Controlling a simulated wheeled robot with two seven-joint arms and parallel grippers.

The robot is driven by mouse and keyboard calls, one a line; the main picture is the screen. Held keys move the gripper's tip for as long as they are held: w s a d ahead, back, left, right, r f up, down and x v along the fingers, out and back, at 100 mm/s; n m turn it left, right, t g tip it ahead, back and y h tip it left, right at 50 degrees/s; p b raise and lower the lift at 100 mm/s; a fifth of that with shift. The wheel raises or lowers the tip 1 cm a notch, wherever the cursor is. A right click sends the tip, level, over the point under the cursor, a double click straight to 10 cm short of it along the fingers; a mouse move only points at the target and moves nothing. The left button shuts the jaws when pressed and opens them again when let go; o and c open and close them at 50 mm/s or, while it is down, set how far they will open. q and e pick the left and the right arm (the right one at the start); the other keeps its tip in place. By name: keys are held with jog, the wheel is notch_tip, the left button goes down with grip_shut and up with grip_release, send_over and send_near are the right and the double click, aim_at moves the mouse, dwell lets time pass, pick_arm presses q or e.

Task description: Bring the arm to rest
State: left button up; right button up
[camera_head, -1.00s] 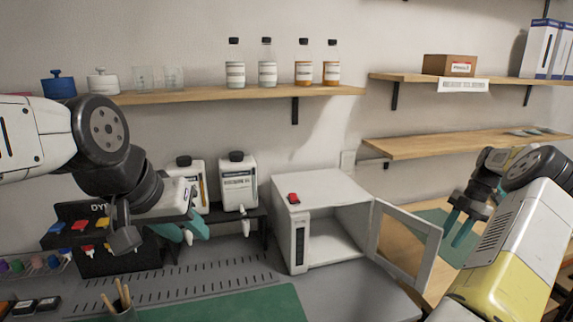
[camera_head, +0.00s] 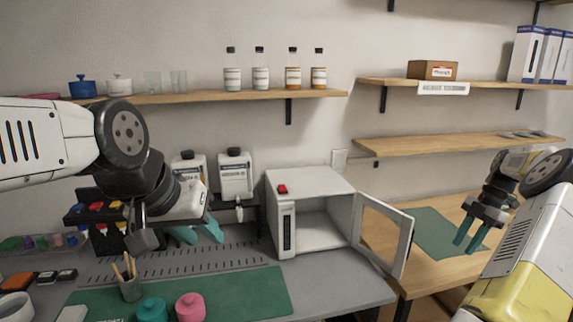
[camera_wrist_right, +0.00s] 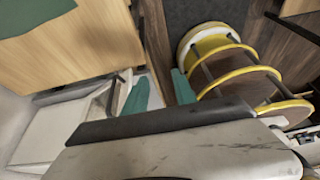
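My left gripper (camera_head: 198,229) hangs over the back of the grey bench at the left, in front of the white bottles. Its teal fingers look apart, with nothing seen between them. My right gripper (camera_head: 470,240) is in the air at the right, near the wooden table with a green mat (camera_head: 440,233). Its teal fingers point down and are apart and empty. In the right wrist view the two fingers (camera_wrist_right: 158,92) also stand apart with nothing between them.
A white oven-like box (camera_head: 312,184) stands on the bench with its door (camera_head: 384,232) open toward my right gripper. A teal jar (camera_head: 151,309), a pink jar (camera_head: 190,306) and a pen cup (camera_head: 130,288) are at the front. A yellow-ringed rack (camera_wrist_right: 235,70) shows in the right wrist view.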

jog(key=s+a+r+m+t+h, duration=0.15)
jog(key=a+r+m, duration=0.25)
jog(key=a+r, duration=0.65)
jog(key=a+r+m+t+h, duration=0.1)
jog(key=a+r+m+h, duration=0.15)
jog(key=a+r, duration=0.85)
jog(key=s+a+f+m+t+y, duration=0.1)
jog(key=s+a+m+t, duration=0.3)
jog(key=s+a+m, duration=0.9)
jog(key=s+a+y, duration=0.1)
jog(key=s+a, duration=0.4)
jog(key=s, duration=0.2)
jog(key=shift+f+t, duration=0.25)
jog(key=shift+t, duration=0.1)
